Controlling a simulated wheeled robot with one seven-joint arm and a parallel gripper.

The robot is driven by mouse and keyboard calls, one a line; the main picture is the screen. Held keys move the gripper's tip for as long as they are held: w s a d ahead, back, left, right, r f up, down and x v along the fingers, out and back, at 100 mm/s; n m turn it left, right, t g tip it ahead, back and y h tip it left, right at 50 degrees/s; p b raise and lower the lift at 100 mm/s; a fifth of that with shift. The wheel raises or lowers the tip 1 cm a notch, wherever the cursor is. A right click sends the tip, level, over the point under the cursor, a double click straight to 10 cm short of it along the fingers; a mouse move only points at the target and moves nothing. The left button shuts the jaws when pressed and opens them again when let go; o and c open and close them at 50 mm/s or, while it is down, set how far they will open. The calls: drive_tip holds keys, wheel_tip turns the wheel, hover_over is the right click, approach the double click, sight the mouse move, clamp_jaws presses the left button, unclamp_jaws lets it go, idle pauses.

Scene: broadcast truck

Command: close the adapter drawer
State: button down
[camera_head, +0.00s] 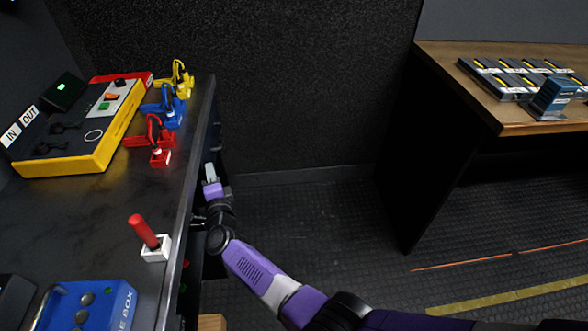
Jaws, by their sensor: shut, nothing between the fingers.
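My arm reaches in from the bottom right, and my gripper (211,174) is at the counter's right edge, below the worktop. It is shut and empty. The dark front below the counter edge is mostly hidden by the worktop and my arm, so I cannot make out the adapter drawer for certain or tell how far open it is. I cannot tell whether my gripper touches a drawer front.
The dark counter (110,200) holds a yellow-edged panel (75,160), red, blue and yellow clamps, a red-handled lever (150,245) and a blue box (85,305). A tan wooden edge (212,322) shows below. A wooden table (480,85) stands right; floor between is clear.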

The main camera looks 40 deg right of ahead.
drive_tip(key=shift+w+a+b, duration=0.45)
drive_tip(key=shift+w+a, duration=0.25)
drive_tip(key=shift+a, duration=0.35)
drive_tip(key=shift+w+a+b, duration=0.4)
drive_tip(key=shift+w+a, duration=0.25)
drive_tip(key=shift+a, duration=0.35)
